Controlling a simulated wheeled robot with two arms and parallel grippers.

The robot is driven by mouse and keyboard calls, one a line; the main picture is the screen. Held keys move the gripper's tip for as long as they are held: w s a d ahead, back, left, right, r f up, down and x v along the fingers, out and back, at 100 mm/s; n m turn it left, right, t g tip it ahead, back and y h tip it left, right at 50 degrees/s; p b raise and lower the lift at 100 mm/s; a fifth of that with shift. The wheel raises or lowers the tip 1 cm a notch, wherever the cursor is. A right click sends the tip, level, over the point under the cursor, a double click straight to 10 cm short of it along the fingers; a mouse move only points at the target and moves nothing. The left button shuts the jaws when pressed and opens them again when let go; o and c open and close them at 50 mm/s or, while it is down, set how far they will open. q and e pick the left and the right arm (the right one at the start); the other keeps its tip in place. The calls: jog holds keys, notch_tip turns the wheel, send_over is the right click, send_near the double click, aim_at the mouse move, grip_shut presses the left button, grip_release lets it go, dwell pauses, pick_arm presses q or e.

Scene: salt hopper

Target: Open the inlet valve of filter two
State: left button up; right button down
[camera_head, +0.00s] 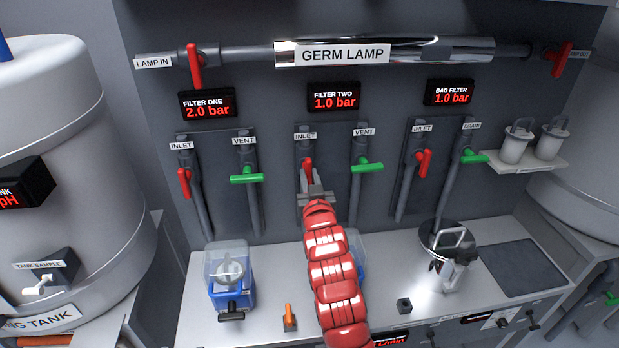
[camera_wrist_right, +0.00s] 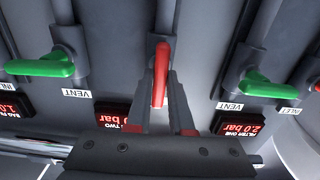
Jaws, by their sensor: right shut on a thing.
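The red inlet valve handle of filter two (camera_head: 308,167) sits on its vertical pipe under the "FILTER TWO" display (camera_head: 334,96), which reads 1.0 bar. The handle points roughly down along the pipe. My right gripper (camera_head: 314,192) is shut on this handle from the front. In the right wrist view the red handle (camera_wrist_right: 160,65) stands between the two grey fingers. The green vent handle of filter two (camera_head: 367,167) lies crosswise to its pipe, to the right. A blue filter housing (camera_head: 360,258) is mostly hidden behind my red right arm. My left gripper is not in view.
Filter one's red inlet handle (camera_head: 184,182) and green vent handle (camera_head: 246,178) are to the left. The bag filter's red inlet handle (camera_head: 424,162) is to the right. A clear and blue housing (camera_head: 231,292) and a metal vessel (camera_head: 446,270) stand on the bench.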

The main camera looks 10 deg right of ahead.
jog(key=c, duration=0.8)
grip_release()
jog(key=s+p, duration=0.7)
jog(key=s, duration=1)
jog(key=shift+s+d, duration=0.2)
jog(key=shift+d, duration=0.1)
